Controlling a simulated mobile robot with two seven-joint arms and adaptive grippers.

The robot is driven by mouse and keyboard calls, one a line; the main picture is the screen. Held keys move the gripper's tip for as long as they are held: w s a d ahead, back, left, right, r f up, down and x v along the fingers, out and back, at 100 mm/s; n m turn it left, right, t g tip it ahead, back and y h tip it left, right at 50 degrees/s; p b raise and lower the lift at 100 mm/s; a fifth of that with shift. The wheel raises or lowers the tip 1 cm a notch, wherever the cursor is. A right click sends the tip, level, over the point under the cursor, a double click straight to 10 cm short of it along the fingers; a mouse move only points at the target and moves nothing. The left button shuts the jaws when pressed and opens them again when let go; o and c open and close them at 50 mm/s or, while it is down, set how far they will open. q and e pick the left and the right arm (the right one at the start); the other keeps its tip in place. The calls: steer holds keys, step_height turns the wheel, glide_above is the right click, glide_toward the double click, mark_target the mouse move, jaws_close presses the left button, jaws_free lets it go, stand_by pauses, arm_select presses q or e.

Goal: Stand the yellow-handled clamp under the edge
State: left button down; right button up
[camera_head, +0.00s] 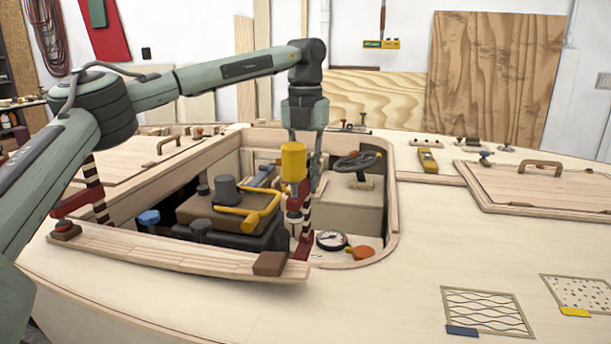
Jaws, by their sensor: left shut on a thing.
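The yellow-handled clamp (293,161) is near the front right of the cockpit opening. Its yellow handle is on top, with a striped spindle and dark red frame below. My left gripper (303,165) points down from above and is shut on the clamp, which looks roughly upright. The clamp's lower part shows just behind the right end of a curved wooden strip (180,251) along the opening's near edge. I cannot tell whether it touches the strip. Another red clamp with a striped spindle (95,190) stands at the strip's left end. My right gripper is not in view.
A dark engine-like block with a yellow pipe (250,212) fills the opening left of the clamp. A round gauge (331,240) and an orange item (361,252) lie to its right. A steering wheel (357,162) stands behind. The near deck is mostly clear.

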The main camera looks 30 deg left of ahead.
mark_target(299, 188)
arm_select(q)
steer(key=shift+s, duration=0.15)
steer(key=shift+p, duration=0.5)
stand_by(0.6)
steer(key=shift+s, duration=0.15)
steer(key=shift+s+d+f+b, duration=0.1)
steer(key=shift+s+d+b, duration=0.05)
steer(key=shift+s+b, duration=0.3)
steer(key=shift+s+d+b, duration=0.15)
steer(key=shift+s+b, duration=0.05)
steer(key=shift+s, duration=0.3)
steer(key=shift+s+d+b, duration=0.25)
steer(key=shift+s+b, duration=0.25)
steer(key=shift+s, duration=0.7)
steer(key=shift+s+d+b, duration=0.2)
steer(key=shift+s+b, duration=0.15)
steer(key=shift+s, duration=0.4)
steer(key=shift+s+d+b, duration=0.25)
steer(key=shift+s+b, duration=0.15)
steer(key=shift+s, duration=0.35)
steer(key=shift+s+d+b, duration=0.2)
steer(key=shift+s+b, duration=0.15)
steer(key=shift+s, duration=0.4)
